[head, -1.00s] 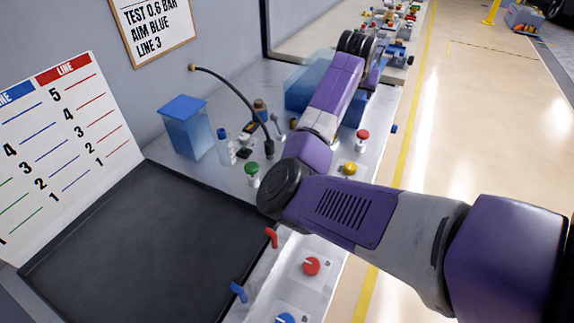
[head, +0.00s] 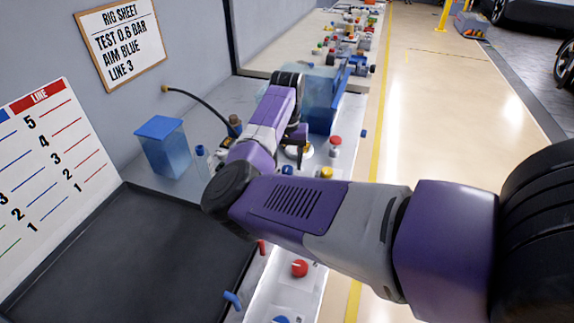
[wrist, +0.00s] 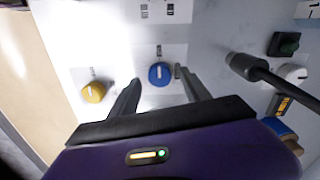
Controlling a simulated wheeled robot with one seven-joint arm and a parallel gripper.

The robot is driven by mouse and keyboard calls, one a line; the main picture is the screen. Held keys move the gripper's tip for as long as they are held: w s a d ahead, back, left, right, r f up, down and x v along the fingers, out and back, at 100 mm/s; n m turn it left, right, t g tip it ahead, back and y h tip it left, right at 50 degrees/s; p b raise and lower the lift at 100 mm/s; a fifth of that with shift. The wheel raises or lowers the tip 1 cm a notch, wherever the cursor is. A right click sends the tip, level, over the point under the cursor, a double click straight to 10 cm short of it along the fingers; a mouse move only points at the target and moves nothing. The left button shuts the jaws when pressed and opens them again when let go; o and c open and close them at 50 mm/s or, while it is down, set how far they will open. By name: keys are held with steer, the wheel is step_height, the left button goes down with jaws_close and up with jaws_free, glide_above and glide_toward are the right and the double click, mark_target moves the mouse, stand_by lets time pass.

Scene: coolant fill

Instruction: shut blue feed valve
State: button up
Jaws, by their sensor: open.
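A blue knob (wrist: 160,74) with a pale pointer mark sits on a white plate in the wrist view, between and just beyond my fingertips. It also shows small in the head view (head: 288,169), left of the yellow knob. My gripper (wrist: 158,79) is open and empty, one finger to each side of the blue knob. I cannot tell whether the fingers reach down to it. In the head view my arm hides much of the panel. Another blue knob (head: 282,320) shows at the bottom edge, near a blue lever (head: 232,298).
A yellow knob (wrist: 93,92) sits left of the gripper. A black hose end (wrist: 243,65) and a white knob (wrist: 294,74) are to the right. A red knob (head: 299,268), a dark tray (head: 130,265) and a blue-lidded container (head: 162,145) are also near.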

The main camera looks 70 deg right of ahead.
steer(key=shift+f, duration=1.05)
jaws_close()
